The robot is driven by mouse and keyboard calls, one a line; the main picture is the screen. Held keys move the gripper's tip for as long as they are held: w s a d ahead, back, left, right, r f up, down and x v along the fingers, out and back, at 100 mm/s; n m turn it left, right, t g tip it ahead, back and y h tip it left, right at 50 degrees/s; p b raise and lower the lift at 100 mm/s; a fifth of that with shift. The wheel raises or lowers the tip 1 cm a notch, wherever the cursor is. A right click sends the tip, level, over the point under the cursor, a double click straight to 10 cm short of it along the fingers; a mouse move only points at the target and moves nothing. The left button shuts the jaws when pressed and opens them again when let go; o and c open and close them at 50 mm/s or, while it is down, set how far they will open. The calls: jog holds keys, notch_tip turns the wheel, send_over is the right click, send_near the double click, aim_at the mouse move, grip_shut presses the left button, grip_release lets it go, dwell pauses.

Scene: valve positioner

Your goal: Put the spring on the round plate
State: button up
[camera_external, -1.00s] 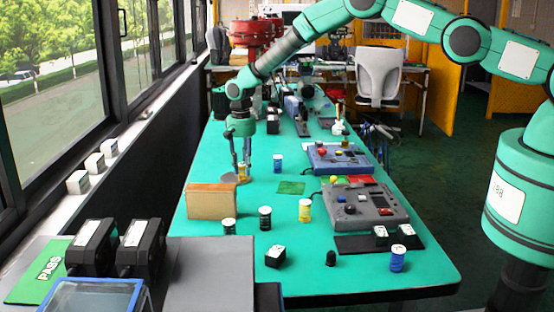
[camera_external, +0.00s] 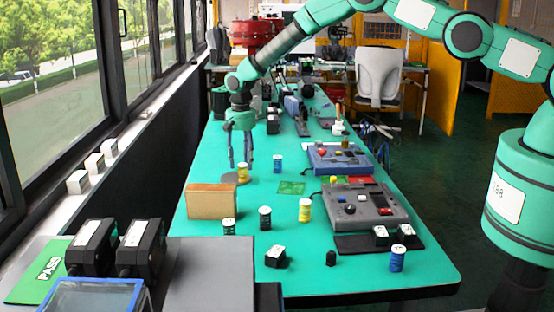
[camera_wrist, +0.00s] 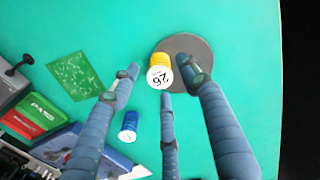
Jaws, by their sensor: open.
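A yellow spring (camera_external: 243,173) with a white top marked 26 stands upright at the edge of the grey round plate (camera_external: 230,179). In the wrist view the yellow spring (camera_wrist: 159,62) overlaps the left part of the round plate (camera_wrist: 193,48), and its base looks to rest on it. My gripper (camera_external: 241,162) is open and empty, its fingers spread above the spring. In the wrist view my gripper's fingers (camera_wrist: 160,84) appear around and below the spring in the picture, apart from it.
A blue spring (camera_external: 277,163) stands right of the plate, near a green board (camera_external: 291,188). A cardboard box (camera_external: 211,201) is in front of the plate. Black springs (camera_external: 265,218), another yellow spring (camera_external: 305,211) and grey control box (camera_external: 366,206) are nearer the camera. A window wall borders the left.

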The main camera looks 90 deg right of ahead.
aim_at(243, 164)
notch_tip(243, 164, up, 10)
jog(key=shift+f, duration=0.2)
dwell(0.7)
jog(key=shift+r, duration=0.1)
